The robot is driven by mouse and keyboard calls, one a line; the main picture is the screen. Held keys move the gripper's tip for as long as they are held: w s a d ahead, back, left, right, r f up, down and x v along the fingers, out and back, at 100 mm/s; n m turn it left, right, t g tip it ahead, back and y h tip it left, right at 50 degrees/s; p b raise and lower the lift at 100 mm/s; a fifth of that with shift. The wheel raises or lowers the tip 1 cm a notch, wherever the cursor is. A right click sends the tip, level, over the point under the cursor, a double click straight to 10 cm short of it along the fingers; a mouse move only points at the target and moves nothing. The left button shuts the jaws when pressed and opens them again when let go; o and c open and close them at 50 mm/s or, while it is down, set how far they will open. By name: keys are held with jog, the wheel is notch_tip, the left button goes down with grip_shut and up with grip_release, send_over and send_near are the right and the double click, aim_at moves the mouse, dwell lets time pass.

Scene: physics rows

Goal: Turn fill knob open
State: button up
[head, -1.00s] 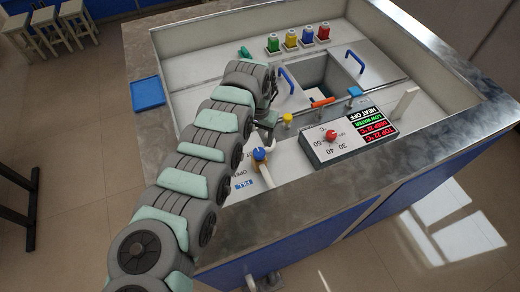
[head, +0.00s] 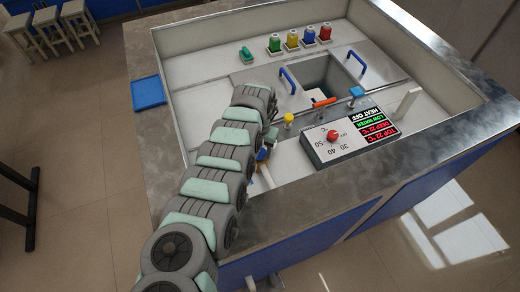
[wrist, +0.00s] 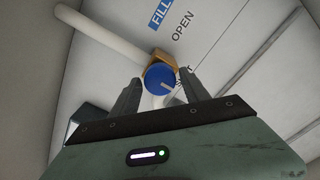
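The fill knob (wrist: 160,77) is a round blue cap with a white pointer line, on a brass-coloured body with a white pipe. In the wrist view its pointer faces lower right, toward a partly hidden label that seems to read SHUT. The FILL and OPEN labels lie above it. My gripper (wrist: 158,88) is open, with one finger on each side of the knob; I cannot tell whether either touches it. In the head view the knob (head: 262,154) is mostly hidden behind my arm, beside my gripper (head: 268,142).
A control box (head: 340,138) with a red dial and a display stands to the right. A yellow knob (head: 288,119), an orange handle (head: 324,102) and a blue-topped part (head: 356,92) stand behind it. A blue tray (head: 148,92) lies on the left rim.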

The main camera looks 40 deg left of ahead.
jog(key=c, duration=1.1)
